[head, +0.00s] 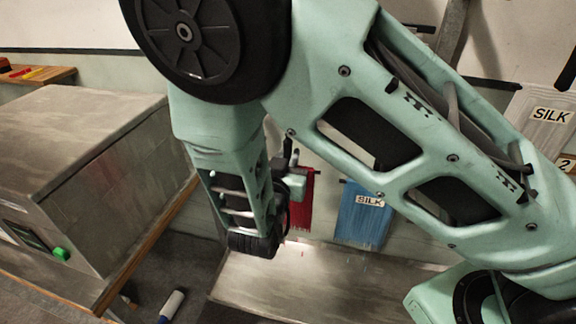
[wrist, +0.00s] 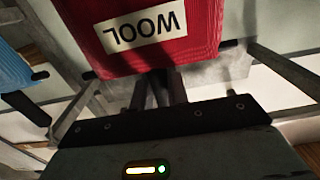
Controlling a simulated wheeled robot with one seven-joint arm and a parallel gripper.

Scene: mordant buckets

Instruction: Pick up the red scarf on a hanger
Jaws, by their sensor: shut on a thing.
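The red scarf (head: 304,200) hangs behind my gripper in the head view, partly hidden by it. In the wrist view the red scarf (wrist: 195,25) fills the top middle, with a white label reading WOOL, upside down in the picture. Dark bar ends of its hanger (wrist: 229,44) stick out at its sides. My gripper (wrist: 160,90) is shut at the scarf's hanger edge; the exact grip point is dark and hard to make out. In the head view my gripper (head: 291,158) is small and partly hidden by my arm.
A blue scarf (head: 362,222) labelled SILK hangs to the right, and a pale one (head: 540,120) labelled SILK farther right. A metal surface (head: 320,285) lies below. A large grey box-like unit (head: 70,140) stands at left. A white-and-blue cylinder (head: 172,304) is at the bottom.

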